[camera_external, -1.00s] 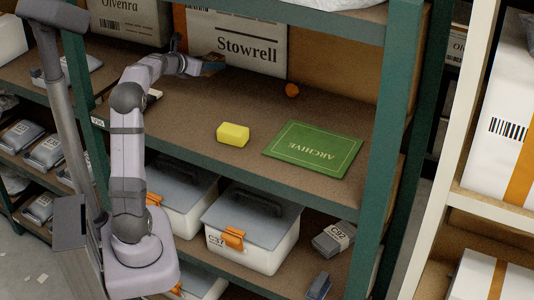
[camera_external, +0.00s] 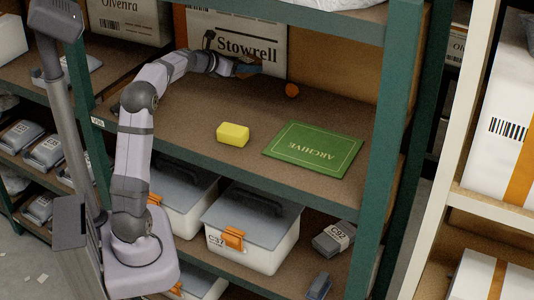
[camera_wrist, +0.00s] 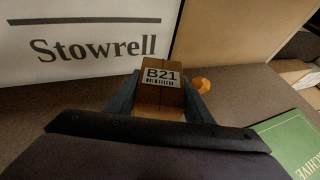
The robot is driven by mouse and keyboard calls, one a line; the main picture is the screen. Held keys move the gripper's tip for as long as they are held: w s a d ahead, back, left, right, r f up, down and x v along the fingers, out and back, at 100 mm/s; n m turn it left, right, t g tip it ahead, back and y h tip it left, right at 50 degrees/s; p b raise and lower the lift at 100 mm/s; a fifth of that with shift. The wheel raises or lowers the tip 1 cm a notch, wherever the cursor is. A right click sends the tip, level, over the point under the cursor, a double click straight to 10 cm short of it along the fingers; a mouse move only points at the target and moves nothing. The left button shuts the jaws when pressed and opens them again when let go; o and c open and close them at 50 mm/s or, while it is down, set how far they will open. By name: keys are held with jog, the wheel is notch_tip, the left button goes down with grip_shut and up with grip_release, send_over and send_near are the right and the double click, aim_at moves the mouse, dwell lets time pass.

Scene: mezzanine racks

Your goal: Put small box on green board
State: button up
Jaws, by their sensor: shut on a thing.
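The small box (camera_wrist: 160,98) is brown with a white B21 label. It is held between the two fingers of my gripper (camera_wrist: 160,105) in the wrist view. In the external view my gripper (camera_external: 249,67) is in front of the Stowrell box, and the small box is too small there to make out clearly. The green board (camera_external: 313,149), marked ARCHIVE, lies flat on the shelf, to the right of and nearer than my gripper. A corner of the board (camera_wrist: 290,140) shows at the right of the wrist view. Its top is bare.
A yellow block (camera_external: 233,134) sits left of the board. An orange ball (camera_external: 292,90) lies behind the board, near my gripper. The large white Stowrell box (camera_external: 225,38) stands at the back. A green rack post (camera_external: 388,140) rises right of the board.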

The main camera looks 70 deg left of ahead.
jog(key=w+d+m+h, duration=0.1)
jog(key=w+d, duration=0.5)
jog(key=w+d+f+m+h, duration=0.1)
jog(key=w+d, duration=0.2)
jog(key=w, duration=0.1)
jog(key=shift+w+m+t+h, duration=0.1)
jog(key=shift+m+t+h, duration=0.2)
jog(key=shift+t, duration=0.1)
jog(key=w+d+m+h, duration=0.35)
jog(key=w+d, duration=0.25)
jog(key=d, duration=0.4)
notch_tip(320, 180, up, 4)
jog(key=m+g+h, duration=0.3)
jog(key=m+h, duration=0.5)
jog(key=h, duration=0.1)
send_over(313, 147)
jog(key=shift+a+f+p, duration=0.1)
jog(key=shift+f+p, duration=0.95)
jog(key=shift+f, duration=3.95)
jog(key=shift+f, duration=0.2)
jog(key=o, duration=1.1)
jog(key=shift+r, duration=0.1)
